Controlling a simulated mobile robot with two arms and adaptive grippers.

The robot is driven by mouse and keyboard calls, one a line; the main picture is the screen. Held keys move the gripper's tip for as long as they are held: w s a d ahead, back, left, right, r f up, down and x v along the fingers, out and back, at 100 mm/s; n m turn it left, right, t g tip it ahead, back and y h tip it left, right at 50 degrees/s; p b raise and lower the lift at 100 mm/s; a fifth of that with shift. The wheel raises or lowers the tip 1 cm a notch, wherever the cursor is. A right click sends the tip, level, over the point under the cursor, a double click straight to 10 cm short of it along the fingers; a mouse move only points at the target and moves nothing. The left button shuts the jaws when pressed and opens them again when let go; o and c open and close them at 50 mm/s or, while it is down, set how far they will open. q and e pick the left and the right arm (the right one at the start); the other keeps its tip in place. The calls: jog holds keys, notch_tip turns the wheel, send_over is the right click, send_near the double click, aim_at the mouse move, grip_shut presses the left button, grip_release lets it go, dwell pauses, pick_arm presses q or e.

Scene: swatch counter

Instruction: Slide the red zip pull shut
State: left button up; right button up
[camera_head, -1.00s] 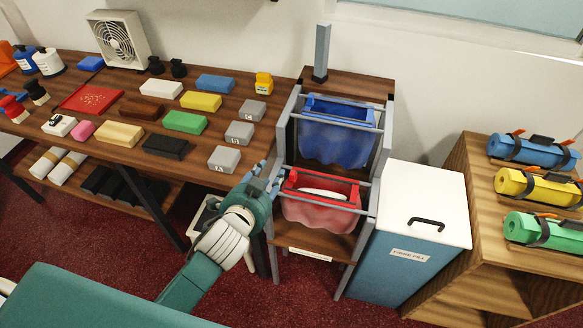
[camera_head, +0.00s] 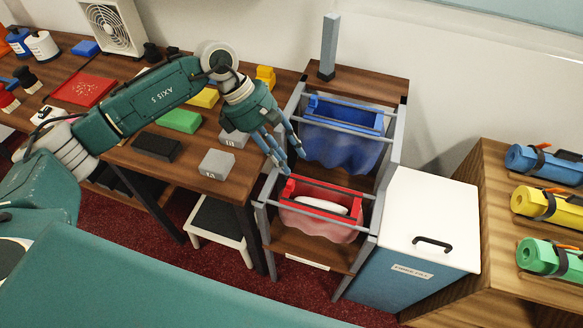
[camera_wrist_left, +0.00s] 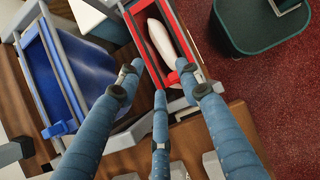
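A red bag (camera_head: 310,216) with a red rectangular frame hangs open on the lower part of the grey rack, with a white object (camera_head: 320,203) inside. A small red block at the frame's left end (camera_head: 289,188) looks like the zip pull. In the left wrist view a red block (camera_wrist_left: 186,65) shows at the frame's near end, by a fingertip. My left gripper (camera_head: 287,164) reaches down from above with its fingers spread, close to that end. Nothing shows between the fingers; I cannot tell whether they touch the pull. My right gripper is out of view.
A blue bag (camera_head: 335,145) with a blue frame hangs behind, higher on the rack (camera_head: 392,160). Left is a wooden counter with a grey block (camera_head: 217,164) and coloured blocks. A white-lidded blue bin (camera_head: 430,215) stands right. A stool (camera_head: 218,222) is below the counter.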

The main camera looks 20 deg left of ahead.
aim_at(290, 182)
pick_arm(q)
jog(key=shift+y, duration=0.8)
notch_tip(290, 182, down, 9)
jog(key=p, duration=0.3)
jog(key=shift+d+f, duration=0.15)
jog(key=shift+f, duration=0.35)
